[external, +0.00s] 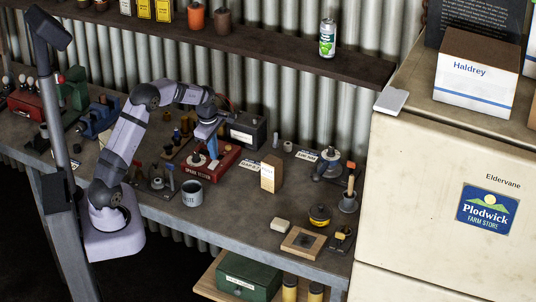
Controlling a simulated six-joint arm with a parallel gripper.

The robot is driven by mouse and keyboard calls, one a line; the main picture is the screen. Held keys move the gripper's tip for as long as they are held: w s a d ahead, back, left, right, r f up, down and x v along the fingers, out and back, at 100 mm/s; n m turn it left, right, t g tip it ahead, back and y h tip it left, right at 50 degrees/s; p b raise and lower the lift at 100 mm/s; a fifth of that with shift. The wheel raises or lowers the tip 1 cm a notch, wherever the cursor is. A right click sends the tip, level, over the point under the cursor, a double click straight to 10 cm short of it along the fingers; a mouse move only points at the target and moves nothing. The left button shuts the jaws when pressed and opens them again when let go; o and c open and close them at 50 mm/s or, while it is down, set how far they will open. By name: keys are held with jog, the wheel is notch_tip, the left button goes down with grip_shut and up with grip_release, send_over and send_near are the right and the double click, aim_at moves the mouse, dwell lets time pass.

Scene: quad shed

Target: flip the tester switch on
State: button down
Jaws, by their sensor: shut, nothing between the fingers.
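The tester is a red box (193,171) with white lettering on its front, which seems to read "spark tester". It sits on the workbench left of centre in the external view. My gripper (213,153) points down over the top of the tester, with its fingertips shut and empty. I cannot tell whether the fingertips touch the tester. A small light-coloured round part (214,164) shows on the tester's top. The switch cannot be made out clearly at this size, and my gripper covers part of the top.
A grey mug (192,193) stands just in front of the tester. A dark battery-like box (247,132) is behind it, and a tan box (271,174) stands to the right. Small tools crowd the left. Some bare bench (235,208) lies front right of the mug.

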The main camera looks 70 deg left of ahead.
aim_at(213, 164)
jog(key=shift+w+a+f+p, duration=0.1)
jog(key=shift+f+p, duration=0.2)
jog(key=shift+f, duration=0.6)
jog(key=shift+f, duration=0.1)
jog(key=shift+w+a+f+b, duration=0.1)
jog(key=shift+f+b, duration=0.2)
jog(key=shift+b, duration=0.1)
jog(key=shift+r, duration=0.2)
jog(key=shift+s+f, duration=0.1)
jog(key=shift+s, duration=0.1)
